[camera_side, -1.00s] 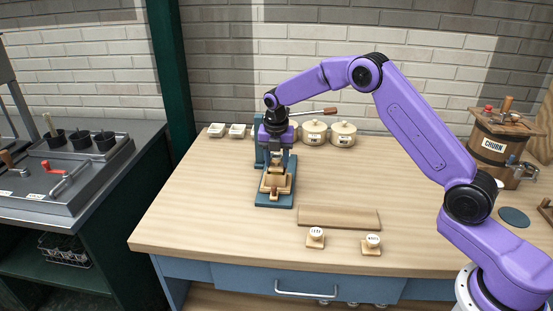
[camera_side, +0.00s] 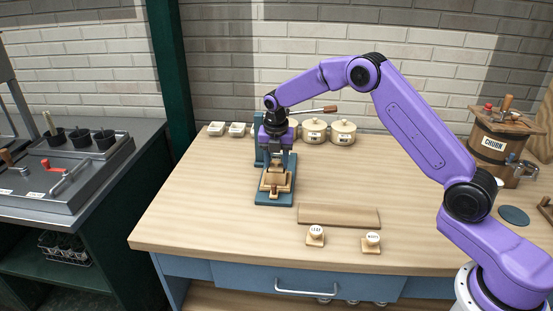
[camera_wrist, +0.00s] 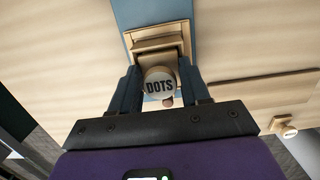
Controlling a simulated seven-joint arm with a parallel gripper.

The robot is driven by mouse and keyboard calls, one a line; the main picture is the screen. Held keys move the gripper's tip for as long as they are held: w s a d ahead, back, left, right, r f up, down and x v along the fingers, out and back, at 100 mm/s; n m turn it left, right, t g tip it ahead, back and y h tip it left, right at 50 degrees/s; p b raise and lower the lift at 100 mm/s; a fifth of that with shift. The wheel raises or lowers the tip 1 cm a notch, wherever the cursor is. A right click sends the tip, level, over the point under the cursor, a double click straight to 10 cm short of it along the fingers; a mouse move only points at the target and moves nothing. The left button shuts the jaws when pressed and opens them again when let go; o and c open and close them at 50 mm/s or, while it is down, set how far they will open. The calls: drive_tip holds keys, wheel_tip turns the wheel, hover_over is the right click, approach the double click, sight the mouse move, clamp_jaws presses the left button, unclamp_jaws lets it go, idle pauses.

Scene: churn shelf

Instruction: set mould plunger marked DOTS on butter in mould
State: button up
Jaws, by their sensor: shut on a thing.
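The mould plunger marked DOTS (camera_wrist: 159,84) has a round pale knob with black lettering. My gripper (camera_wrist: 160,88) is shut on its knob, one finger on each side. In the side view my gripper (camera_side: 278,160) points down over the wooden mould (camera_side: 289,188), which sits on a blue press base (camera_side: 273,200). The plunger's block (camera_side: 277,178) is in or just over the mould's opening. The wooden mould (camera_wrist: 158,41) also shows in the wrist view. The butter is hidden, so I cannot tell if the plunger touches it.
Two other knobbed plungers (camera_side: 315,235) (camera_side: 371,242) stand at the front, by a wooden board (camera_side: 339,216). Lidded crocks (camera_side: 342,132) and small white dishes (camera_side: 237,129) stand behind. The press's blue upright (camera_side: 259,150) is close to my gripper. The churn (camera_side: 495,148) is far right.

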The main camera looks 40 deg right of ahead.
drive_tip(key=shift+r, duration=0.1)
idle(0.3)
drive_tip(key=o, duration=1.1)
drive_tip(key=c, duration=0.4)
drive_tip(key=shift+o, duration=0.2)
drive_tip(key=shift+s+a+r, duration=0.15)
drive_tip(key=shift+r, duration=1.45)
drive_tip(key=shift+s+a+r, duration=0.1)
drive_tip(key=shift+r, duration=1.5)
drive_tip(key=shift+s+a+r, duration=0.15)
drive_tip(key=shift+r, duration=1.45)
